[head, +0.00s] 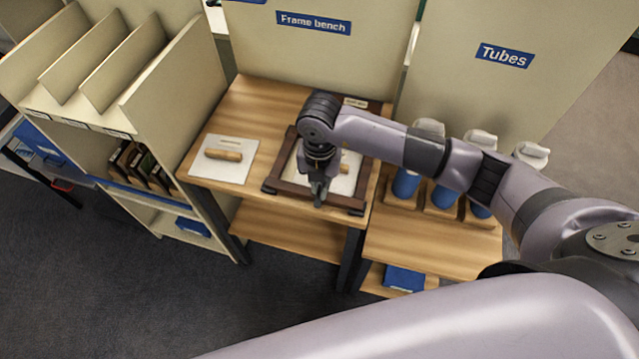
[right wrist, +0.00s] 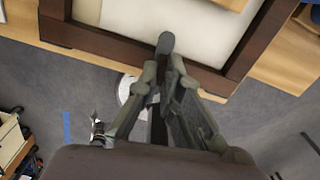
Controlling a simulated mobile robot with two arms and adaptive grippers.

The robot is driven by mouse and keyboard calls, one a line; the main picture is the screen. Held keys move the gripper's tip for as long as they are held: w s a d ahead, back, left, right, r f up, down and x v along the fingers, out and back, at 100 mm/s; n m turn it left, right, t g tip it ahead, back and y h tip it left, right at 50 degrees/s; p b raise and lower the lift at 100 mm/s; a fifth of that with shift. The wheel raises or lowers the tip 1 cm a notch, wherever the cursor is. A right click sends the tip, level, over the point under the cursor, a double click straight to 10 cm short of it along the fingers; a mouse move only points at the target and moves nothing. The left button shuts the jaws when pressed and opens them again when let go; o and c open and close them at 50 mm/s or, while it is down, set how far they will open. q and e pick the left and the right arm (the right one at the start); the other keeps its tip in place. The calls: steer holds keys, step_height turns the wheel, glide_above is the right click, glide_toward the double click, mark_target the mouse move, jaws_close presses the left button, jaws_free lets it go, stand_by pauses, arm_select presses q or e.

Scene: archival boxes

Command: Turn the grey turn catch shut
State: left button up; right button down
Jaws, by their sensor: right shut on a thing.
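The grey turn catch (right wrist: 165,42) shows in the right wrist view at the frame's near rail, its rounded end at the rail's inner edge by the white panel (right wrist: 190,18). My right gripper (right wrist: 164,72) is shut on the catch, one finger on either side. In the head view my right gripper (head: 319,194) reaches down over the near rail of the dark brown frame (head: 283,186), which lies on the frame bench. The gripper hides the catch there. My left gripper is not in view.
A white board (head: 238,172) with a wooden handle (head: 223,155) lies left of the frame on the bench (head: 262,100). Blue tubes with white caps (head: 480,139) stand in wooden holders to the right. A divided shelf (head: 75,100) stands left. Open floor lies in front.

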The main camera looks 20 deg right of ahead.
mark_target(319, 188)
steer(key=shift+m, duration=0.6)
steer(key=c, duration=1.8)
jaws_free()
steer(key=shift+o, duration=0.2)
step_height(319, 188, up, 12)
